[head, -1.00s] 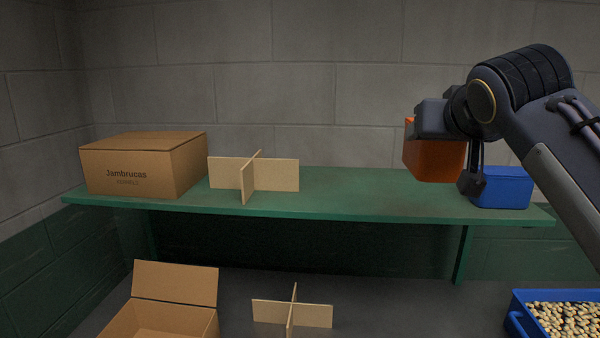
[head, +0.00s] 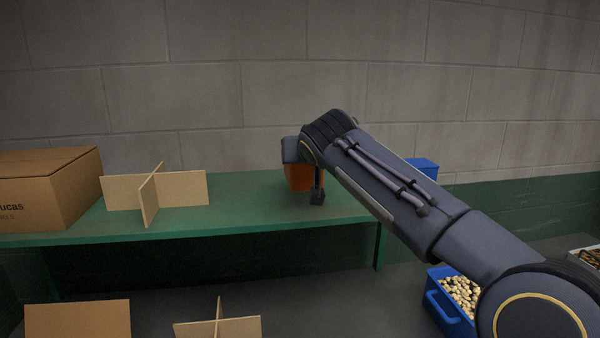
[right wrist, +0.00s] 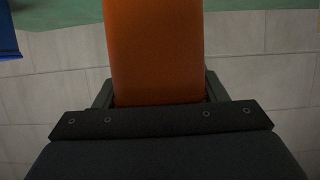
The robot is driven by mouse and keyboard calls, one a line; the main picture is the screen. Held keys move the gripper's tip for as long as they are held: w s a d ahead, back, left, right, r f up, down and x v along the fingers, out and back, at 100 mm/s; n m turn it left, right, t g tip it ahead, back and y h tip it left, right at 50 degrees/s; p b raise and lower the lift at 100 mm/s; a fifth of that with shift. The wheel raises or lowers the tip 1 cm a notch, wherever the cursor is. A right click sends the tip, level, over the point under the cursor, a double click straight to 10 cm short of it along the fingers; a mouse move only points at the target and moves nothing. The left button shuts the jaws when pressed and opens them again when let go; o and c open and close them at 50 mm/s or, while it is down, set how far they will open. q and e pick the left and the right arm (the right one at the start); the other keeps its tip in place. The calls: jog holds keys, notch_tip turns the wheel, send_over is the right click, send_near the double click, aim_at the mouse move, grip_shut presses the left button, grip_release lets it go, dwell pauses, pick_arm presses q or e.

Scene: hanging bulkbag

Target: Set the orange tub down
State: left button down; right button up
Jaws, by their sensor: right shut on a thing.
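My right gripper (head: 314,188) is shut on the orange tub (head: 298,178) over the green shelf. In the head view my arm and wrist hide the tub's top and part of its right side. I cannot tell whether its base touches the shelf. In the right wrist view the orange tub (right wrist: 155,50) sits between the two fingers (right wrist: 159,90). My left gripper is not in view.
The green shelf (head: 230,205) has bare room left of the tub. A cardboard divider (head: 180,188) and a closed carton (head: 50,185) stand further left. A blue tub (head: 424,166) shows behind my arm. A blue bin (head: 440,305) of pale pieces is below.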

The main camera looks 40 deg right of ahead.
jog(key=shift+w+f, duration=0.2)
jog(key=shift+w, duration=0.05)
jog(key=f, duration=0.1)
jog(key=w+f, duration=0.1)
jog(key=f, duration=0.1)
jog(key=f+p, duration=0.1)
jog(key=shift+w+d+f, duration=0.2)
jog(key=shift+d+f, duration=0.05)
jog(key=shift+f, duration=0.15)
jog(key=shift+f+b, duration=0.2)
jog(key=shift+b, duration=0.15)
jog(key=o, duration=1.3)
jog(key=shift+c, duration=0.2)
jog(key=shift+r, duration=0.1)
